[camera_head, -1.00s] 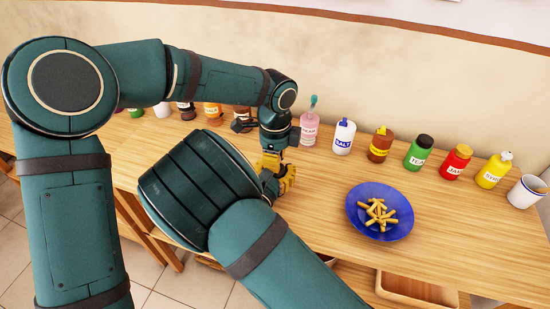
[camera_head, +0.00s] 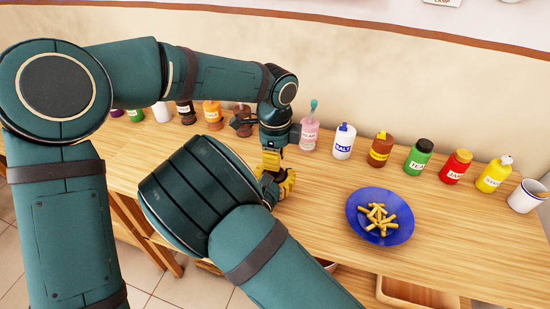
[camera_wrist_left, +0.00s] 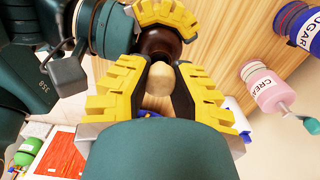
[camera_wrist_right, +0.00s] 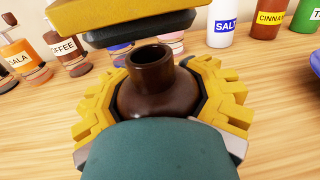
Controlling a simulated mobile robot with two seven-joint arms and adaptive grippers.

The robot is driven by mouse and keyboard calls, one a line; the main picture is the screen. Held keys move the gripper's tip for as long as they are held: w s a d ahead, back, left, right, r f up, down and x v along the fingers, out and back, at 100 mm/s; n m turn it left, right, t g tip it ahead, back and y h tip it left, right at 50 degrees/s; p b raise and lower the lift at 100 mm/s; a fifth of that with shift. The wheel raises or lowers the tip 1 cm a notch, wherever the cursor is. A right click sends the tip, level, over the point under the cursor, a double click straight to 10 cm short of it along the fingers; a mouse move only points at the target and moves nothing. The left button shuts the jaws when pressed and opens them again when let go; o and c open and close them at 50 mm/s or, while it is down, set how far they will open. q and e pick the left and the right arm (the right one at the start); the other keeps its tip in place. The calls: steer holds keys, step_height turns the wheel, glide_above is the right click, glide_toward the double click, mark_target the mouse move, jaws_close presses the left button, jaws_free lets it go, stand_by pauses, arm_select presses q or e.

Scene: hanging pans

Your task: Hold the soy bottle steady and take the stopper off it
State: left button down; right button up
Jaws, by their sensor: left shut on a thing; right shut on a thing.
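The brown soy bottle (camera_wrist_right: 150,95) stands between the yellow fingers of my right gripper (camera_wrist_right: 160,105), which is shut on its body. Its dark mouth is open in the right wrist view. The pale round stopper (camera_wrist_left: 158,82) is between the fingers of my left gripper (camera_wrist_left: 158,95), which is shut on it, apart from the bottle and over it. The bottle's dark body (camera_wrist_left: 158,42) shows behind the stopper in the left wrist view. In the head view my left gripper (camera_head: 271,159) is just above my right gripper (camera_head: 284,184); the bottle is mostly hidden there.
A row of jars and bottles lines the back of the table, among them a pink cream bottle (camera_head: 309,135) and a salt bottle (camera_head: 343,143) close to my left gripper. A blue plate (camera_head: 361,222) of fries stands to the right. Bare wood lies between.

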arm_select(q)
steer(key=shift+r, duration=0.1)
steer(key=shift+r, duration=1.9)
arm_select(e)
steer(key=o, duration=1.6)
